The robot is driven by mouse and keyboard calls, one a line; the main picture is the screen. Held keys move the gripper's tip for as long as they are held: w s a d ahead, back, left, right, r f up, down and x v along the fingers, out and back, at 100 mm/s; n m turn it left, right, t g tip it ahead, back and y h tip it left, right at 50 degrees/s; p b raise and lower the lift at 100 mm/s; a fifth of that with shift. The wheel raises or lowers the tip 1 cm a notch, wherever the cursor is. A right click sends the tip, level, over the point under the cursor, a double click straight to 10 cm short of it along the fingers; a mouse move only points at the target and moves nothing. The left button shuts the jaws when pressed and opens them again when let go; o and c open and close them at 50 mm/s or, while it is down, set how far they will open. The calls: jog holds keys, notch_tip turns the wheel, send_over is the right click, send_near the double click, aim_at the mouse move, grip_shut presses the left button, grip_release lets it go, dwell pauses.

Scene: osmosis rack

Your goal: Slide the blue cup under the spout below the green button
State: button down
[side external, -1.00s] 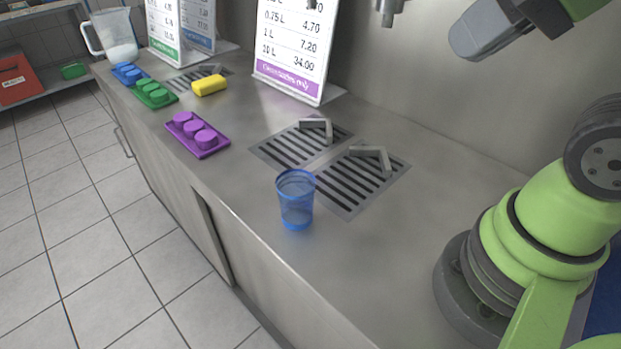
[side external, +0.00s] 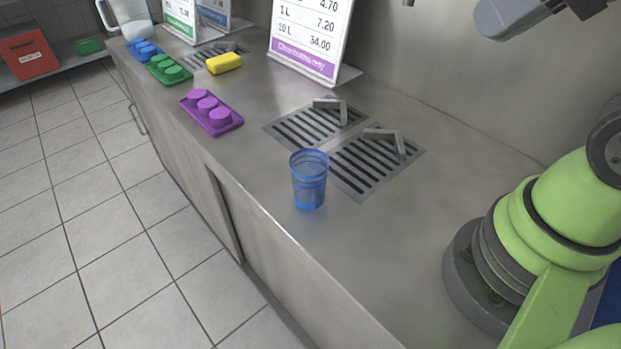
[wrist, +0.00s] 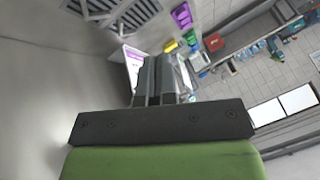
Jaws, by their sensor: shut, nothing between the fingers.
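The blue cup (side external: 309,182) is clear blue plastic and stands upright, apparently empty, on the steel counter. It is in front of the slotted drain grates (side external: 376,160), toward the counter's front edge. Only the tip of a metal spout (side external: 408,2) shows at the top edge of the side view. The green button is out of view. My gripper (wrist: 160,82) shows in the wrist view with its dark fingers together and nothing between them. A grey end part of my arm hangs high at the upper right of the side view, well away from the cup.
A purple block tray (side external: 212,112), a yellow sponge (side external: 224,63), a green tray (side external: 169,70) and a blue tray (side external: 145,50) lie to the left. A price sign (side external: 309,40) stands behind. Grey bent brackets (side external: 386,138) sit on the grates. Counter right of the cup is clear.

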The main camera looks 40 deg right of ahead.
jog(key=c, duration=1.3)
grip_release()
jog(key=shift+w, duration=0.2)
jog(key=o, duration=0.3)
jog(key=w+a+n+g, duration=0.2)
jog(key=w+n+g, duration=0.1)
jog(key=w+n, duration=0.2)
jog(key=shift+w+n+g+h, duration=0.4)
jog(key=shift+w, duration=0.25)
jog(key=n+g+h, duration=0.4)
jog(key=n+h, duration=0.1)
jog(key=n, duration=0.5)
send_over(309, 182)
jog(key=w, duration=0.2)
notch_tip(309, 182, down, 11)
jog(key=a+f+n+h, duration=0.4)
jog(key=a+f+n, duration=0.1)
jog(key=f, duration=0.7)
jog(key=shift+a+n+t, duration=0.3)
jog(key=shift+a+n, duration=0.05)
jog(key=shift+n, duration=0.25)
